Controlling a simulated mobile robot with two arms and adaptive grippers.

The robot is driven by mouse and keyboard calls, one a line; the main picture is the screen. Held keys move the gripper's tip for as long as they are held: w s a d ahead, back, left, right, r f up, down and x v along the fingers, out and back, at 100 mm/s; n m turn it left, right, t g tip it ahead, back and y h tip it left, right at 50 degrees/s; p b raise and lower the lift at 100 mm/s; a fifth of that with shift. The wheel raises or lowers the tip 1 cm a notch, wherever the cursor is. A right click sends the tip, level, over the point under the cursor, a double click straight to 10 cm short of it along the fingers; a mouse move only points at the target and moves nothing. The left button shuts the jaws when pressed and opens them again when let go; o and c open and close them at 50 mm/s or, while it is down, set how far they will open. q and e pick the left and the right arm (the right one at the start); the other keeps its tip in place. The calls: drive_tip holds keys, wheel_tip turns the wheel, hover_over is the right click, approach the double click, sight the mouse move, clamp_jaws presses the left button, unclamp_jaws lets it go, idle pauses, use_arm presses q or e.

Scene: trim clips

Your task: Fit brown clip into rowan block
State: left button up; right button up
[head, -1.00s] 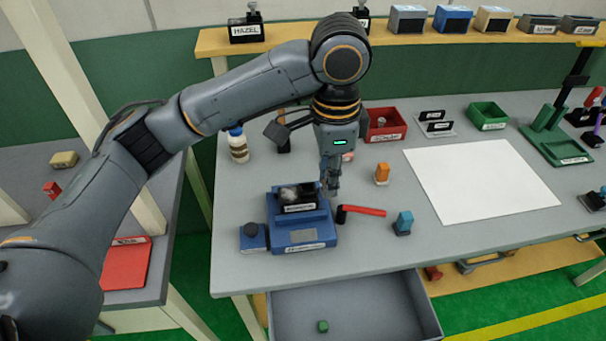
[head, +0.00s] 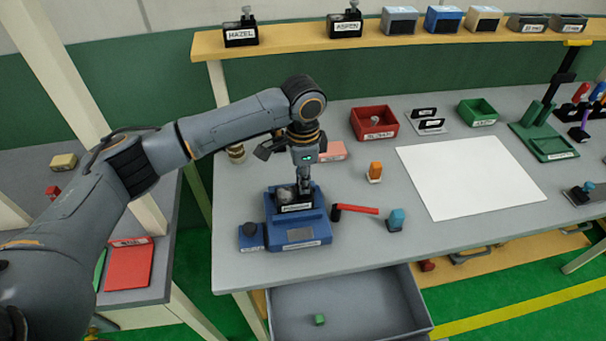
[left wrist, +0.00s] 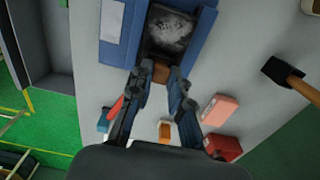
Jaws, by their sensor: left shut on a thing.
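A dark block (head: 284,206) with a white label too blurred to read sits in a blue fixture (head: 302,237) at the table's front left. I take it to be the rowan block. My left gripper (head: 304,191) points down at the block's right part. In the left wrist view the gripper (left wrist: 161,82) is shut on a small brown clip (left wrist: 161,71), at the near edge of the dark block (left wrist: 172,34), which has a grey, rough patch on top. I cannot tell whether the clip touches or enters the block. My right gripper is out of view.
A red-handled tool (head: 355,209) and a blue piece (head: 396,220) lie right of the fixture. An orange piece (head: 374,172) and a red bin (head: 374,122) stand behind. An open drawer (head: 380,302) juts out below the front edge. A white sheet (head: 470,177) covers mid-table.

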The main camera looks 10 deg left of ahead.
use_arm(q)
drive_tip(key=shift+d, duration=0.1)
drive_tip(key=o, duration=0.7)
drive_tip(key=shift+f, duration=0.15)
drive_tip(key=shift+o, duration=0.2)
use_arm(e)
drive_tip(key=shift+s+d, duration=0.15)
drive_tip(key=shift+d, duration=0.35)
use_arm(q)
wheel_tip(320, 180, up, 12)
drive_tip(key=b, duration=0.3)
drive_tip(key=shift+r, duration=0.2)
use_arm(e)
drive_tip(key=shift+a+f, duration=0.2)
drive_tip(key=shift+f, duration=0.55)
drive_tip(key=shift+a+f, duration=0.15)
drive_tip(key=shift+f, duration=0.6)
use_arm(q)
drive_tip(key=shift+s+f, duration=0.1)
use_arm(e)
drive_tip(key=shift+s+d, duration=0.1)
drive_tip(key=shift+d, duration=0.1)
